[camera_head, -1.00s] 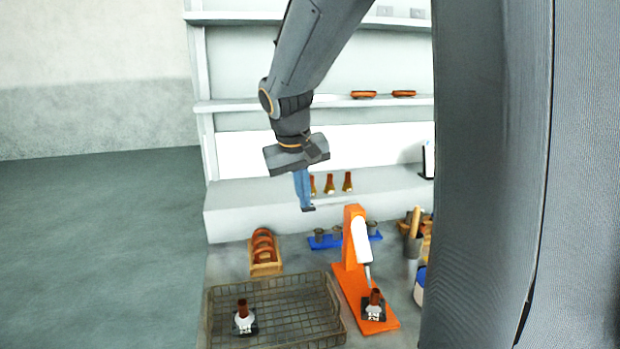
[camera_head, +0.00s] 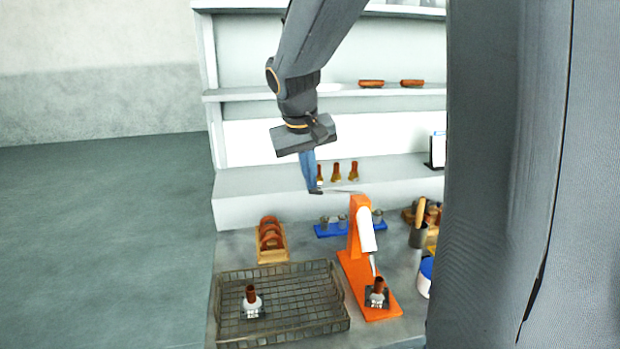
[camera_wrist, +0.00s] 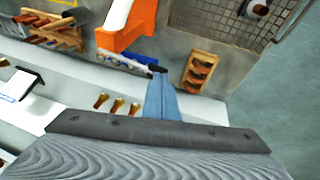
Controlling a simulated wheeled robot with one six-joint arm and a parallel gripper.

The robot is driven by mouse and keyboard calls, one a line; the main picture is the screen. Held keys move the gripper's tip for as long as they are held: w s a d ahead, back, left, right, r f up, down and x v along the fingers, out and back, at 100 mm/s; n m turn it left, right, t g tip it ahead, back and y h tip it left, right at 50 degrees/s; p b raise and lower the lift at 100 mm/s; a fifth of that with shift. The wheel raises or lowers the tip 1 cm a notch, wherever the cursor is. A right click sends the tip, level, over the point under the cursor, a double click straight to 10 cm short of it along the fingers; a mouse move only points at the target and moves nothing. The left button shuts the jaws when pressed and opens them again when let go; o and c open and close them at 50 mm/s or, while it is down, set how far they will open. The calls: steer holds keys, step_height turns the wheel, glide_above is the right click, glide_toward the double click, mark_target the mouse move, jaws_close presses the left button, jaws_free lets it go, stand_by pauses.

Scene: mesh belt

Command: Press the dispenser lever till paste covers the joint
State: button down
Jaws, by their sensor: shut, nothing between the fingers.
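The dispenser (camera_head: 357,250) is an orange stand with a white slanted barrel (camera_head: 367,230) and a thin nozzle pointing down. Its orange top also shows in the wrist view (camera_wrist: 138,28). A joint (camera_head: 377,292) with a brown top and pale collar on a dark block stands upright on the orange base below the nozzle. My gripper (camera_head: 315,191), with blue fingers and dark tips, is shut and empty, up and left of the dispenser's top. A thin grey bar, perhaps the lever (camera_head: 345,191), shows right of the fingertips; I cannot tell whether they touch.
A wire basket (camera_head: 234,272) at front left holds a similar joint (camera_head: 252,300). A wooden rack (camera_head: 271,256) with brown rings and a blue cup holder (camera_head: 330,231) stand behind. Several brown-and-gold fittings (camera_head: 336,172) stand on the shelf behind my gripper. My column blocks the right side.

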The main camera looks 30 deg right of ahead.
step_height(320, 180, up, 5)
steer(key=shift+s+d+f+p, duration=0.1)
steer(key=shift+p, duration=0.95)
steer(key=b+v, duration=0.2)
steer(key=v, duration=0.6)
steer(key=shift+s+r+b, duration=0.25)
steer(key=shift+r+b, duration=0.05)
steer(key=shift+b, duration=0.05)
steer(key=shift+d, duration=0.15)
steer(key=s+d+r+y+b, duration=0.1)
steer(key=d+r+y+b, duration=0.1)
steer(key=d, duration=0.4)
steer(key=shift+d+r+m+t+y+b, duration=0.3)
steer(key=shift+d+r+t+y+b, duration=0.1)
steer(key=shift+y+b, duration=0.45)
steer(key=shift+s, duration=0.1)
steer(key=shift+s+a+p+x, duration=0.2)
steer(key=shift+p+x, duration=0.5)
steer(key=shift+x, duration=1.6)
steer(key=shift+s+a+p+x, duration=0.2)
steer(key=shift+p+x, duration=0.45)
steer(key=shift+x, duration=1.65)
steer(key=shift+w+a+p+x, duration=0.1)
steer(key=shift+a+p+x, duration=0.4)
steer(key=shift+x, duration=1.8)
